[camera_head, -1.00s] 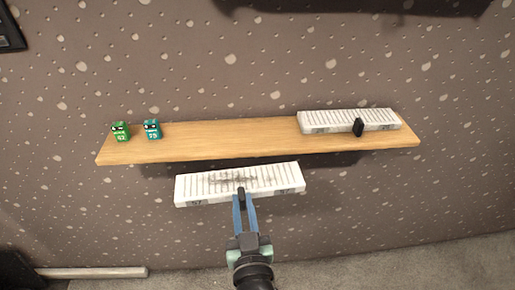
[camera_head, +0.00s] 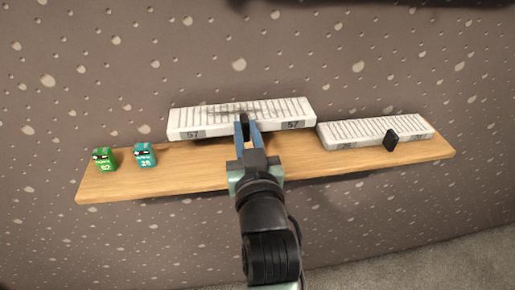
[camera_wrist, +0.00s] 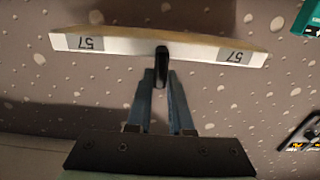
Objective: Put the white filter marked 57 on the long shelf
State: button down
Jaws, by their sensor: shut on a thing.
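The white filter marked 57 (camera_head: 215,117) has a pleated top with a dark smudge and grey 57 labels near both ends of its front. My gripper (camera_head: 245,128) is shut on the black tab at the middle of the filter's front. The filter also shows in the wrist view (camera_wrist: 120,43), with the gripper's blue fingers (camera_wrist: 161,78) at its tab. The long wooden shelf (camera_head: 205,172) is on the wall. The filter appears above the shelf's middle and back; I cannot tell whether it touches the shelf.
A second white filter (camera_head: 345,134) with a black tab lies on the right part of the shelf, close to the held filter's right end. A green figure (camera_head: 104,160) and a teal figure (camera_head: 145,155) stand on the left part. Bare shelf shows between them and my gripper.

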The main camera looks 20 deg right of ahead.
jog(key=f, duration=0.4)
jog(key=shift+s, duration=0.3)
jog(key=shift+f, duration=1.95)
jog(key=shift+f, duration=0.1)
jog(key=c, duration=1.3)
grip_release()
jog(key=shift+f, duration=0.2)
jog(key=o, duration=0.5)
jog(key=shift+r, duration=0.1)
